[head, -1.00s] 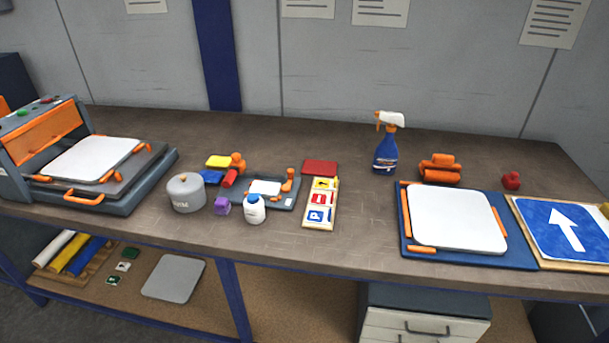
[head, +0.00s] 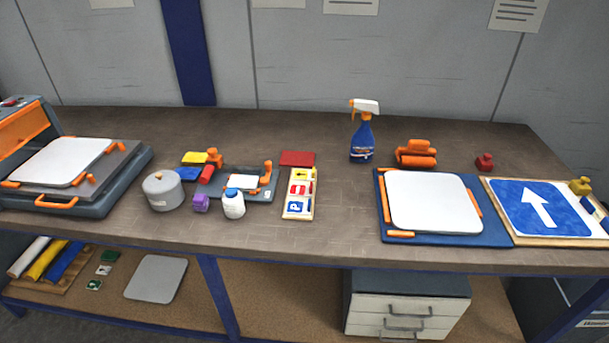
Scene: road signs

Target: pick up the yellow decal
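A small yellow decal (head: 301,174) with a dark mark lies at the far end of a narrow wooden tray (head: 283,214) in the middle of the bench. A red decal (head: 299,189) and a blue decal with a white P (head: 297,207) lie in line in front of it. Narrow coloured pieces run along the tray's right side. My gripper is not in view.
Left of the tray are a grey press plate (head: 262,191), a white bottle (head: 233,205), a purple block (head: 201,203) and a grey pot (head: 163,192). A red pad (head: 297,158) lies behind the tray. A spray bottle (head: 361,138) stands right. Bench between tray and blue board (head: 456,239) is clear.

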